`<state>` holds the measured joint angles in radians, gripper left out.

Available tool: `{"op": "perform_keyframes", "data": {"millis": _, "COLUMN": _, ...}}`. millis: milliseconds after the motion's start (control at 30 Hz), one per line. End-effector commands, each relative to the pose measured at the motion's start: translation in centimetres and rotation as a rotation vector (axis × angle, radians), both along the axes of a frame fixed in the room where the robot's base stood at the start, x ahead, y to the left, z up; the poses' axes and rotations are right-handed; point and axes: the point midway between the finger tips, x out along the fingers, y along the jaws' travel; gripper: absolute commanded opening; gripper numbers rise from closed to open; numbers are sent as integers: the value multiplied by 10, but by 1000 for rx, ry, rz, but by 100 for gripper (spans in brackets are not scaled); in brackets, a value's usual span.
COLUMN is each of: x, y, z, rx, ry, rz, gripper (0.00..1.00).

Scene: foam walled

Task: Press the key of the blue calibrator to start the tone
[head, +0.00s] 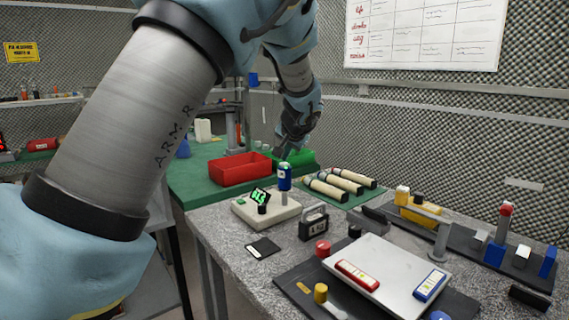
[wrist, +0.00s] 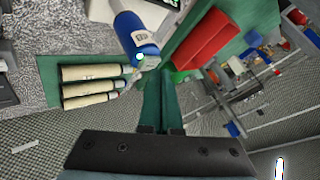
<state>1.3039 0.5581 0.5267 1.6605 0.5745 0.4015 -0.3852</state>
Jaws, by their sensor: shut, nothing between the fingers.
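The blue calibrator (head: 285,177) is an upright blue cylinder with a white label, on a pale stem over a beige unit (head: 268,211) with a lit green display. In the wrist view the calibrator (wrist: 137,38) is at top centre, with a small bright spot near its grey end. My gripper (head: 291,150) is behind it in the head view, partly hidden by its own arm. In the wrist view its fingers (wrist: 165,78) are close together and empty, apparently apart from the calibrator. I cannot make out the key clearly.
Several cream cylinders (head: 340,181) lie right of the calibrator. A black device (head: 313,224), a scale (head: 388,273) and a rack (head: 484,246) fill the front right. A dark card (head: 264,248) lies at front left.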

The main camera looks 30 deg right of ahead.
Motion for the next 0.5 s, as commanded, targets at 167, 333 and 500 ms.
{"op": "perform_keyframes", "data": {"millis": 167, "x": 0, "y": 0, "z": 2, "rx": 0, "ry": 0, "rz": 0, "gripper": 0}}
{"op": "perform_keyframes", "data": {"millis": 333, "x": 0, "y": 0, "z": 3, "rx": 0, "ry": 0, "rz": 0, "gripper": 0}}
{"op": "perform_keyframes", "data": {"millis": 500, "x": 0, "y": 0, "z": 14, "rx": 0, "ry": 0, "rz": 0, "gripper": 0}}
